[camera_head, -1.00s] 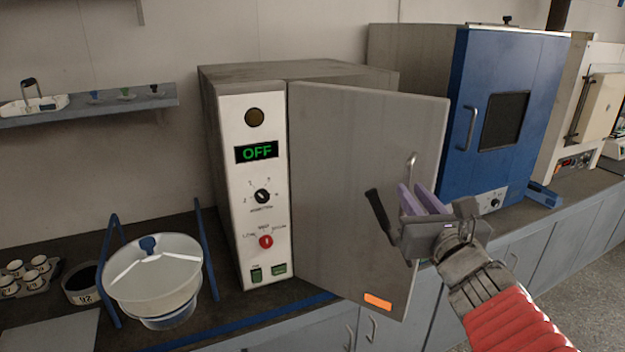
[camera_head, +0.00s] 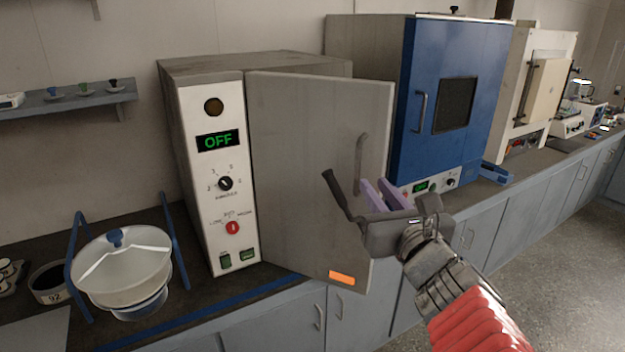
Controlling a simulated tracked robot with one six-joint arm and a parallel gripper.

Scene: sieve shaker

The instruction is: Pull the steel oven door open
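The steel oven (camera_head: 205,85) stands on the bench with its control panel at left. Its grey door (camera_head: 300,150) is ajar, its free right edge swung out toward me from the side beside the panel. The curved door handle (camera_head: 361,155) is near that free edge. My gripper (camera_head: 378,188) is in front of the door, just right of and below the visible part of the handle. Its two purple fingers are a little apart with nothing seen between them. The handle's lower end is partly hidden, so contact cannot be told. The oven's inside is hidden.
A blue oven (camera_head: 455,100) stands right of the steel oven, and a cream oven (camera_head: 540,85) beyond it. A white bowl (camera_head: 122,268) sits in a blue frame at left. Grey cabinets (camera_head: 460,250) run below the bench. Open floor (camera_head: 545,255) lies at right.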

